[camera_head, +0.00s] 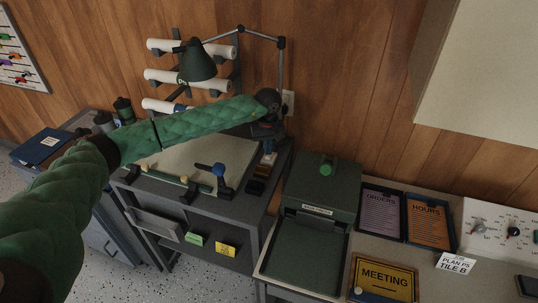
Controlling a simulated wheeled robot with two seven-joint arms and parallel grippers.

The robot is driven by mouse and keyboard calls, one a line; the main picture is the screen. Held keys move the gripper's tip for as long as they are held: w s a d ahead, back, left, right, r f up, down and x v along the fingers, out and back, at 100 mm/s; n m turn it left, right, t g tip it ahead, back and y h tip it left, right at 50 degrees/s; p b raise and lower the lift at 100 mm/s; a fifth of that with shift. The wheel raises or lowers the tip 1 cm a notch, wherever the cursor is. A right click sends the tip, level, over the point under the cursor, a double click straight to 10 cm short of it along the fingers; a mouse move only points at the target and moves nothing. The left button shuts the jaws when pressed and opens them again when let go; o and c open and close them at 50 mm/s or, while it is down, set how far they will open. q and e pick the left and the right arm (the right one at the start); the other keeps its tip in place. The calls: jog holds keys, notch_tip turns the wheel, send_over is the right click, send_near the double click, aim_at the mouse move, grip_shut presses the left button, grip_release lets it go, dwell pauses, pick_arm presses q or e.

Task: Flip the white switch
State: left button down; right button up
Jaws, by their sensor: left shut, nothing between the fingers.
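A small white plate (290,101) shows on the wood wall just right of the end of my left arm. It looks like the white switch, but it is partly hidden and too small to tell its position. My left arm, in a green quilted sleeve, reaches in from the left across the drafting desk. My left gripper (268,131) is dark, close to the plate and a little lower and left in the picture. It is shut and empty. I cannot tell whether it touches the wall or plate. My right gripper is not in view.
A green desk lamp (196,64) with a thin jointed arm stands close behind my arm. Paper rolls (172,77) hang on the wall. A green machine (321,187), two trays (429,220) and a white control panel (502,232) stand at right.

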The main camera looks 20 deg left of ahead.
pick_arm(q)
jog(key=shift+f+b, duration=0.8)
jog(key=shift+f, duration=0.05)
dwell(0.6)
jog(key=shift+r, duration=3.5)
